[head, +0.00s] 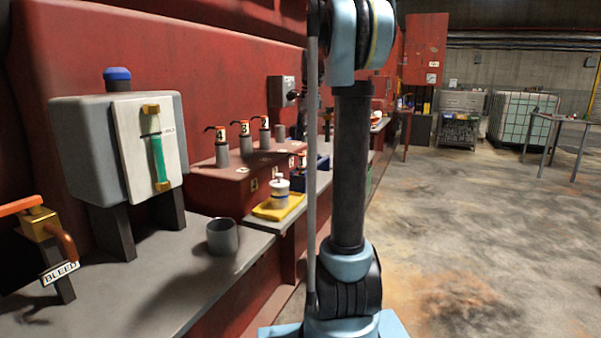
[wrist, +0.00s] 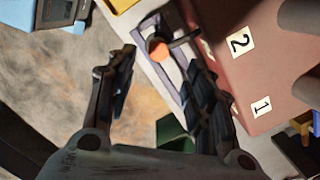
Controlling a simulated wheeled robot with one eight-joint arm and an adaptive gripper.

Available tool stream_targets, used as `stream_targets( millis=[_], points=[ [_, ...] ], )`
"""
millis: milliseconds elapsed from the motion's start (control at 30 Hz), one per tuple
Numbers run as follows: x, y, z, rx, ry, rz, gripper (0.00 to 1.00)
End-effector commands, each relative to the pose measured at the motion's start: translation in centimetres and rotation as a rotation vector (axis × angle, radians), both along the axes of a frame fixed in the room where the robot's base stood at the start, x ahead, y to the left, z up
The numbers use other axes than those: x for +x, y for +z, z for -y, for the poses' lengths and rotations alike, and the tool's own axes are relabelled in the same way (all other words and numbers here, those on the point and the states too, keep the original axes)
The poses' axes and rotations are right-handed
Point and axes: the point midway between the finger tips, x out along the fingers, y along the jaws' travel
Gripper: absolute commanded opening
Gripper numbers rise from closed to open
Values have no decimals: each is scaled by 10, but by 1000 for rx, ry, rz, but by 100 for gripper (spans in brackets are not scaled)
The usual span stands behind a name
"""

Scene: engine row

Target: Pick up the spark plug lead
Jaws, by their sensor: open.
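In the wrist view my gripper (wrist: 160,60) is open, with one dark finger on each side and nothing held between them. Beyond the fingertips a grey-blue tray (wrist: 168,78) lies beside a red block. A dark piece with an orange round end (wrist: 158,48) and a thin black stem rests at the tray; it may be the spark plug lead, but I cannot tell surely. It appears between the fingertips, apart from them. In the head view several black-topped leads stand on grey posts, including one tagged 4 (head: 220,134) and one tagged 3 (head: 244,128). My gripper is not visible there.
The red block (wrist: 235,70) with plates 2 and 1 is right of the fingers in the wrist view. In the head view a yellow tray (head: 264,213) with a white container, a grey cup (head: 222,237) and a grey tank (head: 85,150) stand along the bench.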

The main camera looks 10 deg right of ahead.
Motion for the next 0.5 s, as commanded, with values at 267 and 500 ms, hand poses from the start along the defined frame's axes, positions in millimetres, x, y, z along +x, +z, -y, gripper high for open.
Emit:
stream_targets(
  millis=[267, 500],
  points=[
    [-1, -32, -4, 0, 0, 0, 48],
    [-2, -50, -7, 0, 1, 0, 48]
  ],
)
